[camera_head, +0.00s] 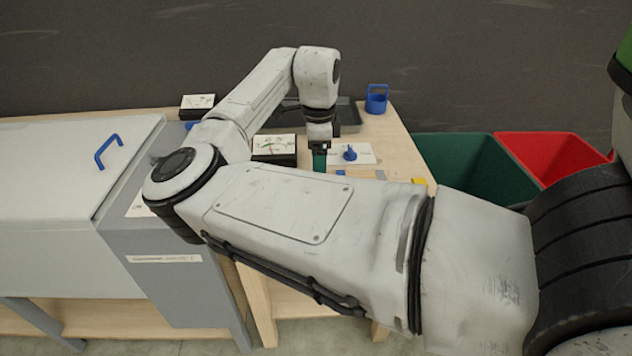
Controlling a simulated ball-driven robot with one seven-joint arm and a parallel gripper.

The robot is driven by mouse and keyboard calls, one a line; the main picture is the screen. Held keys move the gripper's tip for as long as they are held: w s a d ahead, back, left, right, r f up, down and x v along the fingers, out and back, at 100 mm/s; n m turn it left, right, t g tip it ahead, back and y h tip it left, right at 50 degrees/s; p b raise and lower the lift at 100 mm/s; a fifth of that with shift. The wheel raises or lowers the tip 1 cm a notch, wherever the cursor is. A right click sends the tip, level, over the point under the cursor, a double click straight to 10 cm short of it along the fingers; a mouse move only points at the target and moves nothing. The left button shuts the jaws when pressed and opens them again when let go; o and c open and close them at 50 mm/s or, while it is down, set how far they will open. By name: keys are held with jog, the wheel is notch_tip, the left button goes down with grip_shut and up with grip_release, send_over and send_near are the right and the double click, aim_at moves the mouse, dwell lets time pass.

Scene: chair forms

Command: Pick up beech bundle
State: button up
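My gripper (320,164) points down over the wooden table (395,138), near its middle. Only a dark teal part of it shows below the wrist, and its lower end is cut off by my own forearm. Whether it is open or shut, and whether it holds anything, cannot be seen. I cannot make out a beech bundle in this view. My arm hides much of the table's front and part of its left side.
A white card with a blue knobbed piece (350,154) lies right of my gripper; a card-topped black box (274,158) is left. A grey tray (348,114) and blue holder (376,103) stand behind. A grey cabinet (70,190) is left; green (455,160) and red (548,152) bins are right.

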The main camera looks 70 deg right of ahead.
jog(key=shift+w+f, duration=0.15)
jog(key=shift+f, duration=1.3)
jog(key=shift+w+f, duration=0.1)
jog(key=shift+f, duration=1.35)
jog(key=shift+c, duration=0.4)
jog(key=c, duration=1.3)
jog(key=shift+r, duration=0.1)
jog(key=shift+r, duration=0.1)
